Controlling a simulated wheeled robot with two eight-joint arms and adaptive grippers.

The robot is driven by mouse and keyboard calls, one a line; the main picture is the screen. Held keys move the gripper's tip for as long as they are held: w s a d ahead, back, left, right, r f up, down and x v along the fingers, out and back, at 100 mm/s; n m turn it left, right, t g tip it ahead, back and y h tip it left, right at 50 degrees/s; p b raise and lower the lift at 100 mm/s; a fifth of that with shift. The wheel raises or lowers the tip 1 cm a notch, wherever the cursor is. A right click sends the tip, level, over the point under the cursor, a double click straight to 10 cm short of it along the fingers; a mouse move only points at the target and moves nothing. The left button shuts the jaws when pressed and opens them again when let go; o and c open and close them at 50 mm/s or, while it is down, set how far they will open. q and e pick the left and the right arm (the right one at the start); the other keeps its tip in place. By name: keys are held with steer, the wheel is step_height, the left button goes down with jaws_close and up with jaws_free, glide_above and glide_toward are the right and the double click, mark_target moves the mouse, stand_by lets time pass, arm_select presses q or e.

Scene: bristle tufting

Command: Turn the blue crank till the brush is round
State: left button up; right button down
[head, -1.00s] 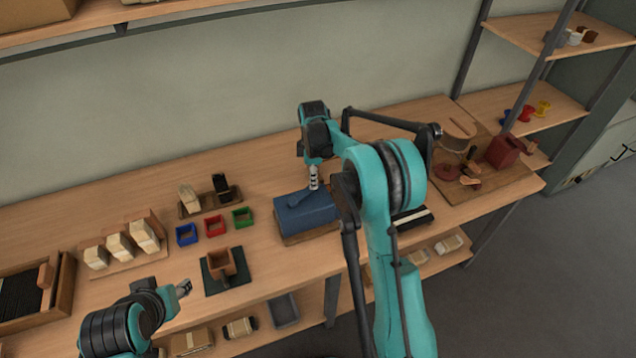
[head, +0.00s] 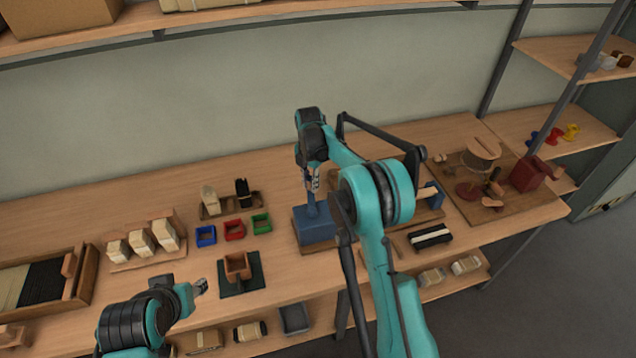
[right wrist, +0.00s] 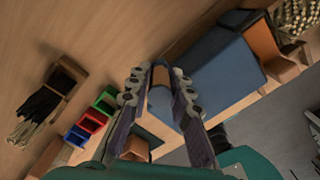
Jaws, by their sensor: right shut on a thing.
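A blue crank (head: 313,212) stands upright at a blue block-shaped machine (head: 315,232) on a wooden board. My right gripper (head: 312,181) is at the crank's top end, shut on its handle. In the right wrist view, the fingers (right wrist: 157,92) press from both sides on the brown-topped handle (right wrist: 160,76); the blue machine (right wrist: 213,75) is beside them. Pale bristle-like ends (right wrist: 298,16) show beyond an orange-brown block at the upper right; I cannot tell their shape. My left gripper (head: 200,287) is at the lower left, away from the crank; its fingers are too small to read.
Blue (head: 206,236), red (head: 234,230) and green (head: 261,223) small trays stand left of the machine. A brown box (head: 237,266) sits on a dark mat in front. My right arm hides part of the board. A dark red device (head: 524,174) stands far right.

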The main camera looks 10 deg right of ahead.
steer(key=shift+a+n, duration=1)
steer(key=shift+a, duration=1)
steer(key=c, duration=1.4)
jaws_free()
steer(key=shift+a, duration=0.1)
steer(key=shift+o, duration=0.2)
steer(key=shift+r, duration=0.1)
step_height(320, 180, up, 12)
